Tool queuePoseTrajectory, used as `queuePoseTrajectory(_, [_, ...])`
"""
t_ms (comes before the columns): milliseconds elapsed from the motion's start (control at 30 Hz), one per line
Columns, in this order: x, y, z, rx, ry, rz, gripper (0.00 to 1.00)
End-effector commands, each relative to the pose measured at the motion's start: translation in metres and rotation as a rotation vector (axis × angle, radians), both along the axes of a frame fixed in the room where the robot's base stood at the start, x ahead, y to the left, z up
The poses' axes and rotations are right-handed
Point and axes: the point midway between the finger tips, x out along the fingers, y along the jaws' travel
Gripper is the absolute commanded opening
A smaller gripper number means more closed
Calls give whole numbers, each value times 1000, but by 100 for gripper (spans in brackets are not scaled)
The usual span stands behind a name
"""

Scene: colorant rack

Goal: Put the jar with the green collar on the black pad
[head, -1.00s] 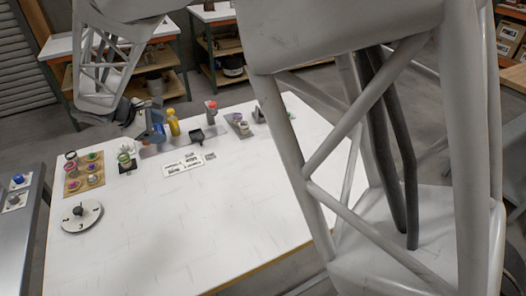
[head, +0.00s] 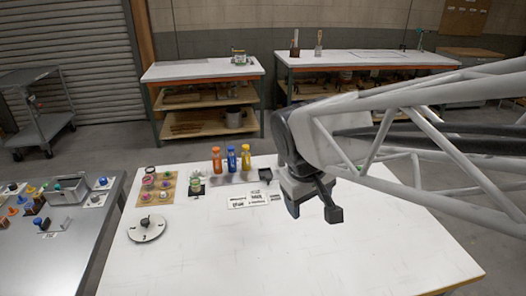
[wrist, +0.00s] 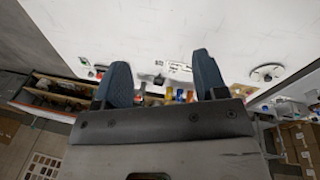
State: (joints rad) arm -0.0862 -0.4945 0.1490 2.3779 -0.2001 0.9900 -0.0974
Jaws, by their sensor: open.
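A small jar with a green collar (head: 195,181) appears upright on a small black pad (head: 203,190), right of the wooden rack. Its exact seating is too small to tell. My gripper (head: 313,210) is over the middle of the white table, well to the right of the jar, with nothing between its fingers. The wrist view shows its two blue-grey fingers (wrist: 163,80) wide apart. The jar and pad cannot be made out clearly in the wrist view.
A wooden rack (head: 157,190) with several jars stands to the left, a round numbered dial (head: 147,229) in front. Orange (head: 216,160), blue (head: 232,158) and yellow (head: 246,158) bottles stand behind. White labels (head: 248,200) lie near the middle. The front of the table is clear.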

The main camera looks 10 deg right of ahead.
Motion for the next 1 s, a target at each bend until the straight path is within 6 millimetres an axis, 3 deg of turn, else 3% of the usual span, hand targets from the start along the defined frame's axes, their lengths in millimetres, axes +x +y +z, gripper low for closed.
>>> queuePoseTrajectory(100, [-32,-5,-1,71,-44,-104,66])
queuePoseTrajectory(333, [-70,-7,-7,170,-99,-241,66])
queuePoseTrajectory(533, [-80,-7,-9,200,-115,-281,66])
queuePoseTrajectory(1000, [-80,-7,-9,200,-115,-281,66])
